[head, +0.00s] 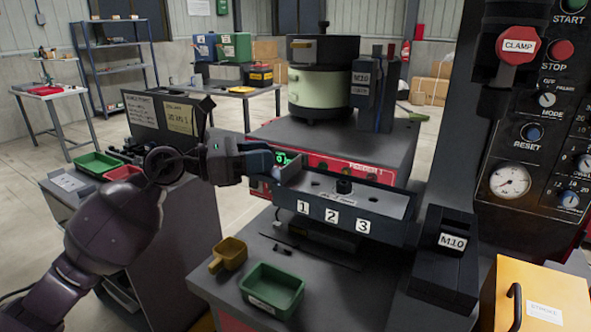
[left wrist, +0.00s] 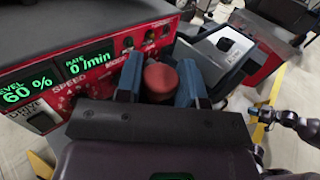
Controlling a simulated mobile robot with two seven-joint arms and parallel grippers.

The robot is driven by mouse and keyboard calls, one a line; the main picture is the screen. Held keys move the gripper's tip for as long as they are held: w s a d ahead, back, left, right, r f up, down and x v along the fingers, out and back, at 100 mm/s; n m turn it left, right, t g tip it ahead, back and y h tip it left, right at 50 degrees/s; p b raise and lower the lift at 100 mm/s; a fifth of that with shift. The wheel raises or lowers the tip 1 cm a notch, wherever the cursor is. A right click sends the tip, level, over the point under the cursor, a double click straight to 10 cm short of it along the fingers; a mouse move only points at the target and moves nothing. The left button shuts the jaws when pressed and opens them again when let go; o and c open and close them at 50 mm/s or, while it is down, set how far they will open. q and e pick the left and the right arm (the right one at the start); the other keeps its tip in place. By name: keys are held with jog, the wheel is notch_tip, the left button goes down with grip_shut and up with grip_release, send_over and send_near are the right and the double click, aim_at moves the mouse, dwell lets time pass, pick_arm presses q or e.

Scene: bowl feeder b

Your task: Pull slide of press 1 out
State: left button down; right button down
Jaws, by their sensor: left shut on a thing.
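My left gripper (head: 268,163) reaches in from the left to the front of the red-fronted feeder (head: 384,173), level with its green display. In the left wrist view its two blue fingers (left wrist: 160,88) stand on either side of a round red-brown knob-like part (left wrist: 160,78), and it is shut on that part. What the part belongs to is hidden in the head view. I cannot tell which part is the slide of press 1. My right gripper is not seen in the head view.
A tray numbered 1, 2, 3 (head: 333,215) stands just right of my left gripper. A green bin (head: 272,290) and a yellow scoop (head: 229,254) lie on the bench in front. An M10 block (head: 446,262) and an orange box (head: 545,298) stand front right.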

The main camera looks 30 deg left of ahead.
pick_arm(q)
jog(key=a+b, duration=0.1)
jog(key=a, duration=0.6)
jog(key=shift+w, duration=0.15)
jog(key=c, duration=1)
grip_release()
jog(key=shift+c, duration=0.2)
jog(key=shift+o, duration=1.4)
jog(key=shift+a, duration=0.25)
jog(key=shift+d, duration=0.1)
